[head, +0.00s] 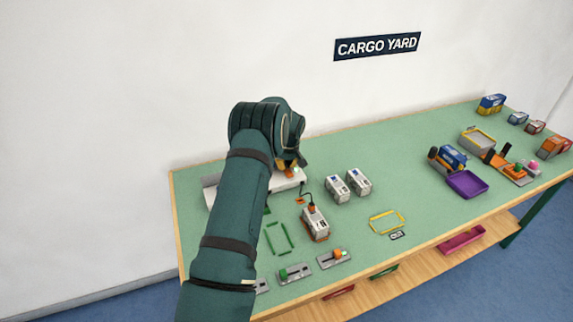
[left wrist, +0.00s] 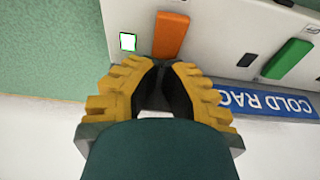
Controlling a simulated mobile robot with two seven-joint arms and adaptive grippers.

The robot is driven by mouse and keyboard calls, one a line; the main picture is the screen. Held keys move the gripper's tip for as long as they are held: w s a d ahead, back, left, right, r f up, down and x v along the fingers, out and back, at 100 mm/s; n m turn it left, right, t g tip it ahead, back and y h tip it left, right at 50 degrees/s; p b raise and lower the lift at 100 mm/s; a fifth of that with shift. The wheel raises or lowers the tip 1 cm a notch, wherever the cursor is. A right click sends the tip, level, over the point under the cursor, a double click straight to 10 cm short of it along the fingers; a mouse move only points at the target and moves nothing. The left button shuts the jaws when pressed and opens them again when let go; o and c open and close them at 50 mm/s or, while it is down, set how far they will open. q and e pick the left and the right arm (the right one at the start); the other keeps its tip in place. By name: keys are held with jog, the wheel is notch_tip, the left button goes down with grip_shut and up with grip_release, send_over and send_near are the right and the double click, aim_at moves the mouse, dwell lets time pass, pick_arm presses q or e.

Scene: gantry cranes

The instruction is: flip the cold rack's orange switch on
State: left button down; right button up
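The cold rack is a white unit at the table's left end, mostly hidden behind my left arm in the head view (head: 284,183). The left wrist view shows its white face (left wrist: 215,30) and blue "COLD RAC…" label (left wrist: 275,103) close up. The orange switch (left wrist: 171,35) is just beyond my left fingertips, beside a bright white, green-edged indicator (left wrist: 127,41). A green switch (left wrist: 285,60) is farther right. My left gripper (left wrist: 160,66) has its yellow fingers drawn together, with nothing visible between them. Contact with the switch cannot be told. My right gripper is out of view.
A cabled grey-orange block (head: 314,225) and two white blocks (head: 347,187) stand right of my arm. Green (head: 280,238) and yellow (head: 387,222) outlines mark the table. A purple tray (head: 467,184) and several blocks are farther right. The wall is close behind.

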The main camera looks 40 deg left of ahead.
aim_at(288, 171)
pick_arm(q)
jog(key=v, duration=0.6)
jog(key=shift+a+r, duration=0.15)
jog(key=shift+r, duration=0.3)
jog(key=shift+s+d+r, duration=0.1)
jog(key=shift+d+r, duration=0.2)
jog(key=shift+r, duration=0.25)
